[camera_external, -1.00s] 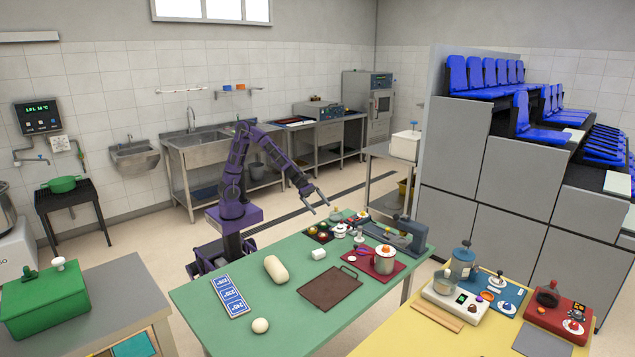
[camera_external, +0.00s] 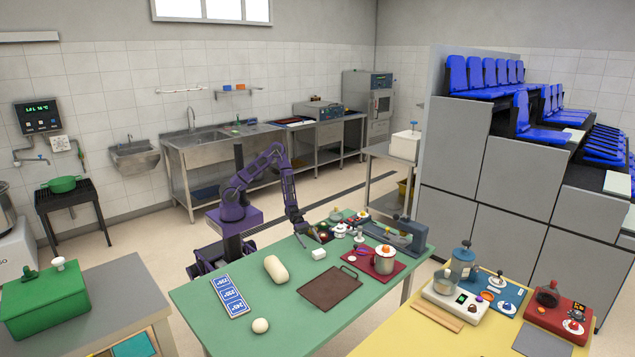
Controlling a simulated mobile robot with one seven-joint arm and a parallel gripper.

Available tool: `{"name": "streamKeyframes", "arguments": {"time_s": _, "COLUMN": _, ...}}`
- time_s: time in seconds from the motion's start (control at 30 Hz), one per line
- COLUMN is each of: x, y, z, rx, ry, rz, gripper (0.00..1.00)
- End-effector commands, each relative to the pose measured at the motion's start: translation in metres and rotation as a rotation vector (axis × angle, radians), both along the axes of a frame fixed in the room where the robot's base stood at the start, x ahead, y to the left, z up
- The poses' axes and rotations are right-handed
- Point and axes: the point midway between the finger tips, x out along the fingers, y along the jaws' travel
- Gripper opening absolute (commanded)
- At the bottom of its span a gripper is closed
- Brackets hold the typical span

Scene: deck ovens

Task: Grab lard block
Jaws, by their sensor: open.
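A small white block (camera_external: 319,254), which looks like the lard block, lies on the green table (camera_external: 228,328) near its back edge. My gripper (camera_external: 311,241) is low over the table, pointing down, just behind and slightly left of the white block. Its jaws are open and appear empty. The gap between the fingertips and the block is too small in the picture to judge exactly.
Several pots and small items stand to the right, including a steel pot (camera_external: 384,260) on a red mat and a grey press (camera_external: 405,236). A white ball (camera_external: 260,325) and a blue card strip (camera_external: 231,296) lie on the left.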

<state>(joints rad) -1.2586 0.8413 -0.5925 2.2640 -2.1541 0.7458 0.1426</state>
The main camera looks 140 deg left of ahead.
Motion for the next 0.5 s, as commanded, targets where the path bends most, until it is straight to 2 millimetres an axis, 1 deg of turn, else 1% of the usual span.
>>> {"name": "streamKeyframes", "arguments": {"time_s": 0.03, "x": 0.009, "y": -0.003, "z": -0.005, "rx": -0.004, "ry": 0.000, "rz": -0.001, "gripper": 1.00}}
{"name": "streamKeyframes", "arguments": {"time_s": 0.1, "x": 0.017, "y": -0.004, "z": -0.008, "rx": -0.001, "ry": -0.001, "rz": -0.001, "gripper": 1.00}}
{"name": "streamKeyframes", "arguments": {"time_s": 0.37, "x": 0.034, "y": -0.006, "z": -0.015, "rx": -0.002, "ry": 0.000, "rz": 0.000, "gripper": 1.00}}
{"name": "streamKeyframes", "arguments": {"time_s": 0.5, "x": 0.054, "y": -0.006, "z": -0.022, "rx": -0.004, "ry": -0.002, "rz": 0.000, "gripper": 1.00}}
